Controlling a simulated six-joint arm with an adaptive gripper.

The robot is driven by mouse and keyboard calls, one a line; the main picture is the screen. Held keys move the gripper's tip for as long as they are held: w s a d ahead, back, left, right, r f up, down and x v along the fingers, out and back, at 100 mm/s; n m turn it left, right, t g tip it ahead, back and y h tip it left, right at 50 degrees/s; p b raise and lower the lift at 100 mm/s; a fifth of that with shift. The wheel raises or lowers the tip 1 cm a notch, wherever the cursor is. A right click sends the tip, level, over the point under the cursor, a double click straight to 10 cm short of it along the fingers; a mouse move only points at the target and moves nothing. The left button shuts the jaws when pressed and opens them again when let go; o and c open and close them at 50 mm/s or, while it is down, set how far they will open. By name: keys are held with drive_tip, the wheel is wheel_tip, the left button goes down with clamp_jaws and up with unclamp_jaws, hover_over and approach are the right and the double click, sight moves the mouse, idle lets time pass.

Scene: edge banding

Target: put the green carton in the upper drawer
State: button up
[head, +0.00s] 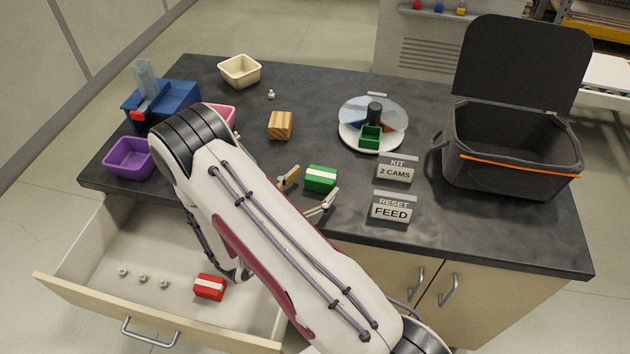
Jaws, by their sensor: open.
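The green carton (320,179), a small box with a white stripe on top, lies on the dark countertop near its front edge. My gripper (308,196) is open, with one finger to the left of the carton and the other at its lower right. I cannot tell whether either finger touches it. The drawer (95,262) below the counter at the left is pulled open. It holds a red carton (209,286) with a white stripe and several small round pieces. My arm hides the right part of the drawer.
A wooden block (281,125) and a round turntable (373,112) with a green bin lie behind the carton. Signs reading KIT 2 CAMS (396,171) and RESET FEED (391,209) stand to its right. An open black bag (512,150) is far right. A purple bin (130,158) is left.

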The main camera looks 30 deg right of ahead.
drive_tip(key=shift+s+v, duration=0.15)
drive_tip(key=shift+v, duration=1.45)
drive_tip(key=shift+s+v, duration=0.2)
drive_tip(key=shift+v, duration=1.45)
drive_tip(key=shift+d+r, duration=0.1)
drive_tip(key=shift+d, duration=0.05)
drive_tip(key=shift+w, duration=0.1)
